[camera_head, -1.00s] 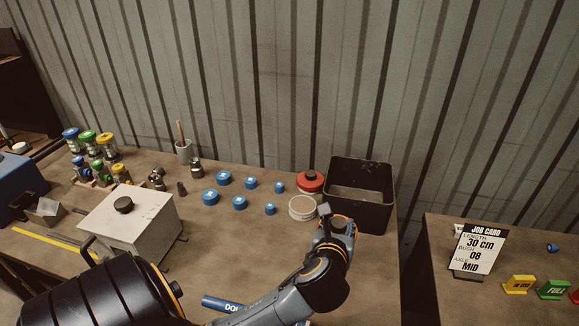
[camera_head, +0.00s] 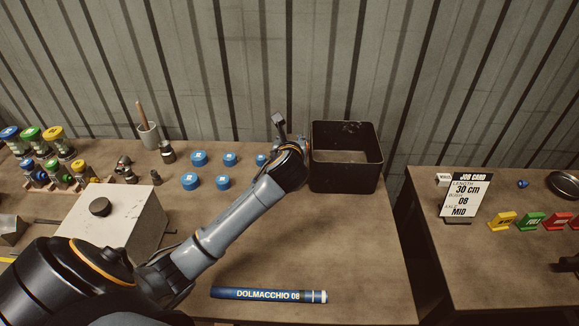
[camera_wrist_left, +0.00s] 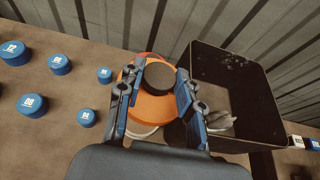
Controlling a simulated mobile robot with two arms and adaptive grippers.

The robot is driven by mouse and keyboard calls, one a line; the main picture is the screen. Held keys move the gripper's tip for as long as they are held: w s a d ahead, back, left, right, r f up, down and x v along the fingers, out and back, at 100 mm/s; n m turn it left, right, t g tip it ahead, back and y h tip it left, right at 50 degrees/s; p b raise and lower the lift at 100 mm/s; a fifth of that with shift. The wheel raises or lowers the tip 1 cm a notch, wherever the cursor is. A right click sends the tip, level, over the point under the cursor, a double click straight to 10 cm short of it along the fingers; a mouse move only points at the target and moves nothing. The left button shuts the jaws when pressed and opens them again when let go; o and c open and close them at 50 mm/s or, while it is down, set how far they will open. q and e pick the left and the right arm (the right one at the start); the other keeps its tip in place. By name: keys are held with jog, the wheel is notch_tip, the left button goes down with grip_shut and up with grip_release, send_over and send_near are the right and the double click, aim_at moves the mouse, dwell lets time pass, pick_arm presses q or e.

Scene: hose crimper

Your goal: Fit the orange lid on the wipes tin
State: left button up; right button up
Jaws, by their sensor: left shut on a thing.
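The orange lid (camera_wrist_left: 150,105), with its black knob (camera_wrist_left: 160,76), sits between the fingers of my left gripper (camera_wrist_left: 158,84) in the left wrist view. The gripper is shut on the knob. A pale rim, likely the wipes tin (camera_wrist_left: 143,131), shows just under the lid's near edge; I cannot tell whether the lid touches it. In the head view my left gripper (camera_head: 283,147) is beside the black bin and hides the lid and tin. My right gripper is not in view.
The open black bin (camera_head: 344,160) stands close on the right of my left gripper. Several blue caps (camera_head: 222,183) lie on its left. A red-orange edge (camera_wrist_left: 147,56) shows behind the lid. A blue tube (camera_head: 268,295) lies at the bench front.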

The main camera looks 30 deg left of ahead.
pick_arm(q)
notch_tip(320, 180, down, 5)
jog(key=shift+a+r, duration=0.15)
notch_tip(320, 180, down, 4)
jog(key=shift+f, duration=0.45)
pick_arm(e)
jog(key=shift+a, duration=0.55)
pick_arm(q)
jog(key=shift+f, duration=0.3)
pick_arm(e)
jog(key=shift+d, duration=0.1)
pick_arm(q)
jog(key=shift+f, duration=0.25)
jog(key=o, duration=1)
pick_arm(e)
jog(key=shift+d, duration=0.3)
pick_arm(q)
jog(key=shift+r, duration=0.1)
